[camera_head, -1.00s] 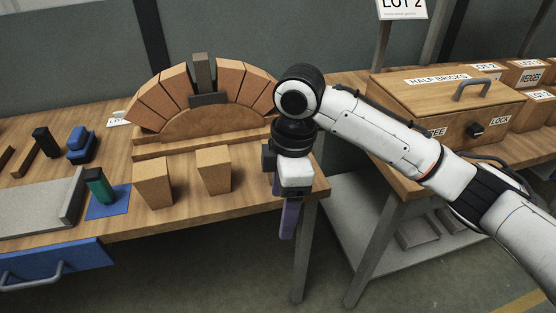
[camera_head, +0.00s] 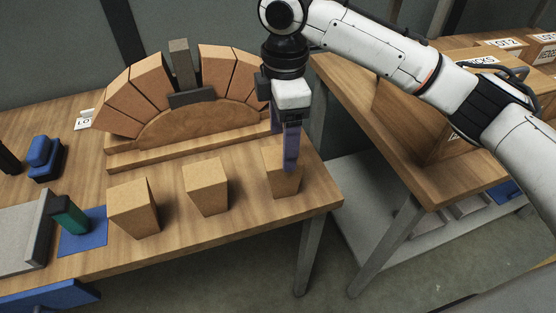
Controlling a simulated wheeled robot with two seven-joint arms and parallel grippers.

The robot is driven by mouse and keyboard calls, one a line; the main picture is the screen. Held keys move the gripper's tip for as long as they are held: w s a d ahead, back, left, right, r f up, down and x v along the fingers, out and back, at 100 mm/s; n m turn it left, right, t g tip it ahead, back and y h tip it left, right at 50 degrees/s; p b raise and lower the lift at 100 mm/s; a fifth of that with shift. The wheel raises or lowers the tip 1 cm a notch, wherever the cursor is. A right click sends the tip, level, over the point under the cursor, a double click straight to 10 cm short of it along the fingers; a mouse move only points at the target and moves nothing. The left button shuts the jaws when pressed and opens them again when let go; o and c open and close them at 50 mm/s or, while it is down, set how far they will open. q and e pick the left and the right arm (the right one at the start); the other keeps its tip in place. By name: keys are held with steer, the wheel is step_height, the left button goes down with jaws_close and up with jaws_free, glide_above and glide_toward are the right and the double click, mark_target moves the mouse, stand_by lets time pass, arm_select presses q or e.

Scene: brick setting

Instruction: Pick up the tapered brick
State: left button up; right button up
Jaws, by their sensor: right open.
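Three tan tapered bricks stand on the wooden table: a left one (camera_head: 133,210), a middle one (camera_head: 206,188) and a right one (camera_head: 283,183). The right one stands near the table's right end, its upper part partly covered by my right gripper (camera_head: 291,168). That gripper points down with its purple fingers in front of or over this brick; I cannot tell whether they touch it. The jaws are open, with one finger mostly hiding the other. My left gripper is not in view.
Behind the bricks stands a brick arch (camera_head: 130,88) on a wooden form (camera_head: 200,124) with a grey keystone piece (camera_head: 180,62). A green-and-black tool (camera_head: 68,214) rests on a blue mat (camera_head: 85,240) at left. A second table (camera_head: 400,165) with wooden boxes stands across a gap at right.

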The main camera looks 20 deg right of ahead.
mark_target(282, 173)
steer(key=f, duration=0.3)
steer(key=s+f, duration=0.1)
steer(key=f, duration=0.5)
steer(key=shift+s+a, duration=0.2)
steer(key=shift+r, duration=0.1)
steer(key=c, duration=1.4)
